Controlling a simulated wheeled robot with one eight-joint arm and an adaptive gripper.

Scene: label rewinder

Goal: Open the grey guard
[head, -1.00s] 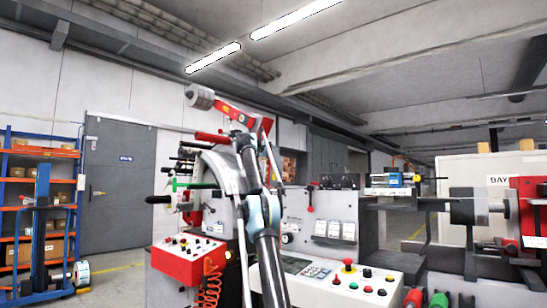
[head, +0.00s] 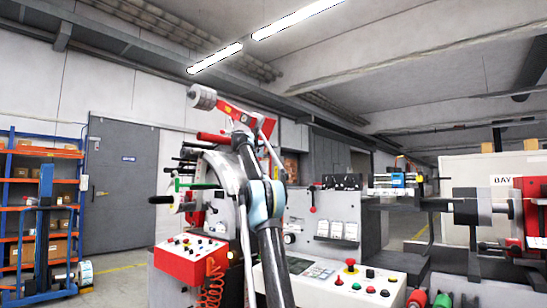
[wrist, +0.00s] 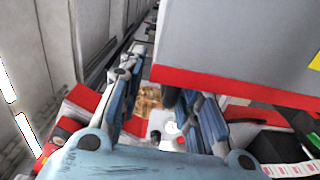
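A large flat grey panel (wrist: 235,42) with a red lower edge fills the upper right of the wrist view, close to the camera; I take it to be the grey guard. In the head view a curved grey cover (head: 223,168) stands on the machine behind my arm; I cannot tell whether it is the same part. My gripper (wrist: 165,108) shows in the wrist view with its two blue fingers apart and nothing held between them. The right finger lies below the panel's red edge in the picture; contact cannot be told. In the head view my arm hides the gripper.
A red control box (head: 188,258) and a white button console (head: 350,281) flank my arm. A black-tipped lever (head: 163,199) sticks out left. A blue-orange shelf (head: 40,210) stands far left, beside a grey door (head: 120,190). Rollers (head: 478,211) are at right.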

